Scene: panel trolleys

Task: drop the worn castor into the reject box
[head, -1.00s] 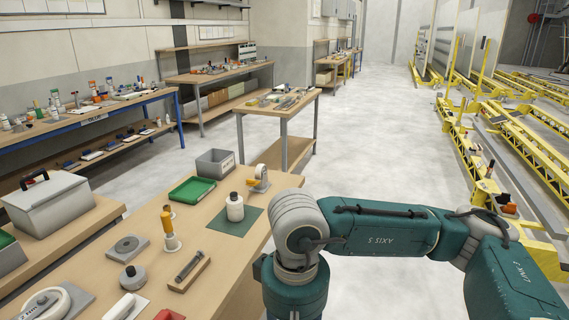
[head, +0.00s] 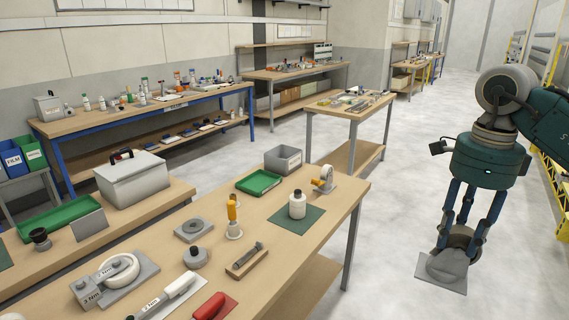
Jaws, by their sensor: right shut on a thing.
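My right gripper (head: 464,225) hangs at the right of the head view, over the floor and clear of the bench. Its blue fingers are shut on a castor with a dark grey wheel and a pale square plate (head: 441,272). The plate hangs lowest and is tilted; the fingers hide part of the wheel. A small grey open box (head: 283,160) stands at the far edge of the near bench, left of the gripper and well apart from it. It may be the reject box; its label is too small to read. My left gripper is out of view.
A second table (head: 348,109) stands behind. The floor (head: 400,200) right of the bench is clear.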

